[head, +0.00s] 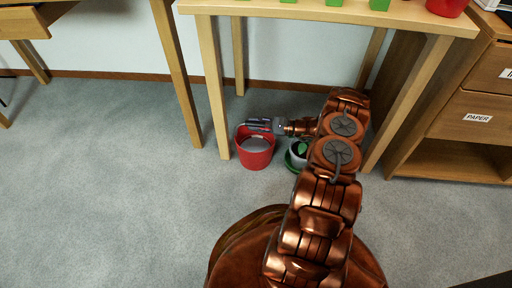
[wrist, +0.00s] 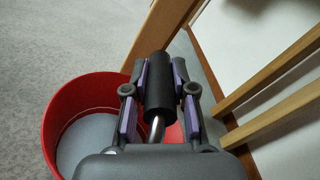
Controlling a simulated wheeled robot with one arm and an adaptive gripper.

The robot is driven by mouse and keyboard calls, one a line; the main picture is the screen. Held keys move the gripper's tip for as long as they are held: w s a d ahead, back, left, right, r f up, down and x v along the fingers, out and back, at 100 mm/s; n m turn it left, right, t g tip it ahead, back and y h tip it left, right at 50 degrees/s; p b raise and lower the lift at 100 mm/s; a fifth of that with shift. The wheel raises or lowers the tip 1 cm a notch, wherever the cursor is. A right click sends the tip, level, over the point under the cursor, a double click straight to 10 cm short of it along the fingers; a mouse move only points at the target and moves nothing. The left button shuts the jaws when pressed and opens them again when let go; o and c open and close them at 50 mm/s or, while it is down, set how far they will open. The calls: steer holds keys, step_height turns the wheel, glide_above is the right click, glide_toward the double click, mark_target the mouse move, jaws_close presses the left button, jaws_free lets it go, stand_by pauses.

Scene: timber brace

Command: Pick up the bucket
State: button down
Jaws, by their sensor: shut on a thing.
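The red bucket (head: 255,152) stands on the grey carpet under the front edge of a wooden table, near its left front leg. In the wrist view the bucket (wrist: 72,100) is at the left, its open top showing a grey inside. My gripper (head: 258,125) reaches over the bucket's far rim from the right. In the wrist view my gripper (wrist: 161,88) is shut on the bucket's dark cylindrical handle grip (wrist: 162,105), with a metal wire below it. The lower part of the bucket's far side is hidden by my gripper.
A green and white pot-like object (head: 296,158) stands right of the bucket, partly hidden by my arm. Table legs (head: 213,90) stand close to the bucket. A wooden drawer cabinet (head: 465,110) is at the right. Open carpet (head: 110,200) lies to the left.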

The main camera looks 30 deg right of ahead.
stand_by(0.4)
steer(key=shift+r+p, duration=2.15)
steer(key=shift+r, duration=2.95)
steer(key=shift+d, duration=0.1)
